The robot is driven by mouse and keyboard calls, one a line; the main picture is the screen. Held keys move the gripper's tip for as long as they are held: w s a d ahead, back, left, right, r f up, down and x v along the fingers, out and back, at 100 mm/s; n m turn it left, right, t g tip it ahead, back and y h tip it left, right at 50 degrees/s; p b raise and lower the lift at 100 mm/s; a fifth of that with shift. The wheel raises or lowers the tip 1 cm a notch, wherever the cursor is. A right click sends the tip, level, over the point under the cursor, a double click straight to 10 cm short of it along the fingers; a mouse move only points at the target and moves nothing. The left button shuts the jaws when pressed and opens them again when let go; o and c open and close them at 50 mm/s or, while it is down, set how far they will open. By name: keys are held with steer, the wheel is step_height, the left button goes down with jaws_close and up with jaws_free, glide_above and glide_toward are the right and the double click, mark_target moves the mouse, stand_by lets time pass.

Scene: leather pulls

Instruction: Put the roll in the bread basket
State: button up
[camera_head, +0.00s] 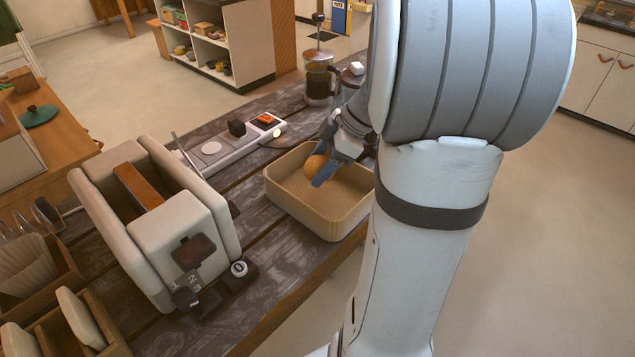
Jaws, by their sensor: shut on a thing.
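The roll (315,164) is a small orange-brown ball, partly covered by my gripper's fingers. My gripper (320,172) is shut on the roll and holds it over the inside of the bread basket. The bread basket (300,221) is a tan, square, open tray with low ribbed walls on the dark wooden table. Its right side is partly hidden behind my arm. I cannot tell whether the roll touches the basket floor. No other thing shows in the visible part of the basket.
A cream toaster (178,232) stands left of the basket. Behind the basket are a white scale-like tray (222,148) with small blocks and a glass coffee press (318,80). Wooden boxes (40,285) sit at the lower left. My arm covers the table's right part.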

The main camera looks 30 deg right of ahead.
step_height(320, 180, down, 6)
steer(key=shift+d+f+p, duration=0.15)
steer(key=shift+f+p, duration=0.05)
steer(key=shift+p, duration=0.15)
steer(key=shift+s, duration=0.2)
steer(key=shift+f+b, duration=0.15)
steer(key=shift+b, duration=0.15)
steer(key=o, duration=0.8)
steer(key=shift+c, duration=0.2)
steer(key=shift+r+p, duration=0.25)
steer(key=shift+p, duration=0.05)
steer(key=b+v, duration=0.1)
steer(key=v, duration=1.1)
steer(key=m+g+h, duration=0.1)
steer(key=m+h, duration=0.2)
steer(key=m, duration=0.2)
glide_toward(312, 198)
steer(key=s+a+r, duration=0.3)
steer(key=s+a, duration=0.1)
steer(key=s, duration=0.1)
steer(key=s+a+f+m+t+h, duration=0.1)
steer(key=s+a+f+m+h, duration=0.1)
steer(key=s+a+m, duration=0.5)
steer(key=shift+a+m+h, duration=0.5)
steer(key=shift+a+m, duration=0.2)
steer(key=shift+a, duration=0.15)
